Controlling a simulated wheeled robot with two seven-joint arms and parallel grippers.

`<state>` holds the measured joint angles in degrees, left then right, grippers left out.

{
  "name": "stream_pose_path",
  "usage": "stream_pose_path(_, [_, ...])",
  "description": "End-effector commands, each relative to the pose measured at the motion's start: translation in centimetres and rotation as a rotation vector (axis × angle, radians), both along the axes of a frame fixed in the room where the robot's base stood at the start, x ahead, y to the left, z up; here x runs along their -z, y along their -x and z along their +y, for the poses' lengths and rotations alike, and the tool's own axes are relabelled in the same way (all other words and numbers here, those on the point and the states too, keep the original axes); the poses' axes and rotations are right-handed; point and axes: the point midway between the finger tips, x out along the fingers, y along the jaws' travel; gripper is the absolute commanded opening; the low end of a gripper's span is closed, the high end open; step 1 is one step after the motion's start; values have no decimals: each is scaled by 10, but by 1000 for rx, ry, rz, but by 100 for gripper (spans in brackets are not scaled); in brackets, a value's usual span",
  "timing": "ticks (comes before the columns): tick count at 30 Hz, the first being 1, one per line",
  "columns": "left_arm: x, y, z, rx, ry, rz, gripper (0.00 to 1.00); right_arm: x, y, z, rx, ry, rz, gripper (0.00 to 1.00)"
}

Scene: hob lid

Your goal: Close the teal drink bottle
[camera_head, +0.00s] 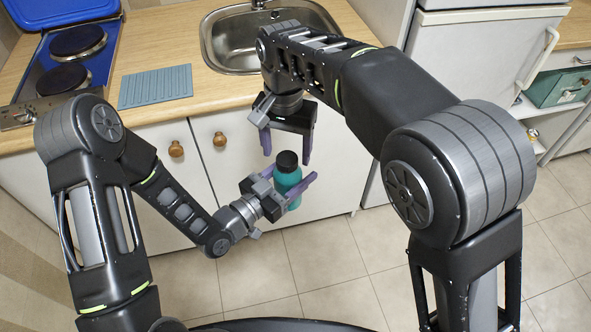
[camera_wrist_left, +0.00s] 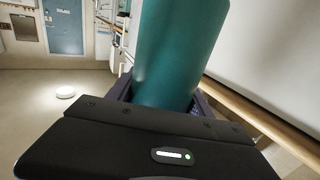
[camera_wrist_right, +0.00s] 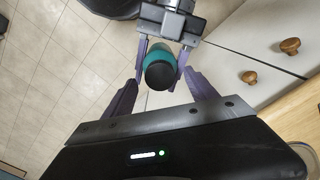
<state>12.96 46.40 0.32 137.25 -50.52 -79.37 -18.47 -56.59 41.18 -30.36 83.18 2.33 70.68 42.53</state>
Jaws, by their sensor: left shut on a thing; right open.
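The teal drink bottle (camera_head: 287,180) stands roughly upright in the air in front of the cabinet, with a black cap (camera_head: 287,160) on its top. My left gripper (camera_head: 296,188) is shut on the bottle's body; the bottle also fills the middle of the left wrist view (camera_wrist_left: 172,55). My right gripper (camera_head: 286,158) points down from above, open, with its fingers apart on either side of the cap. In the right wrist view the black cap (camera_wrist_right: 159,75) shows from above between the open fingers, apart from them. How tightly the cap sits cannot be told.
The wooden worktop (camera_head: 160,65) holds a steel sink (camera_head: 232,45), a ribbed blue-grey mat (camera_head: 155,87) and a blue hob (camera_head: 62,70) with its lid up. White cabinet doors with round knobs (camera_head: 220,139) are behind the bottle. Tiled floor lies open below.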

Motion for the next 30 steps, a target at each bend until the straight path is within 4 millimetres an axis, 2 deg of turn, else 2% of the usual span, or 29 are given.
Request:
stream_pose_path(6, [-1, 0, 0, 0, 1, -2, 0, -35, -1, 1, 1, -3, -4, 67])
stream_pose_path(13, [-1, 0, 0, 0, 1, -2, 0, -58, -1, 0, 1, -2, -1, 67])
stream_pose_path(25, [-1, 0, 0, 0, 1, -2, 0, -58, -1, -3, 4, 2, 0, 67])
stream_pose_path(28, [-1, 0, 0, 0, 1, -2, 0, -51, -6, -15, 16, 12, 7, 67])
stream_pose_path(30, [-1, 0, 0, 0, 1, -2, 0, -42, -12, -33, 30, 24, 15, 67])
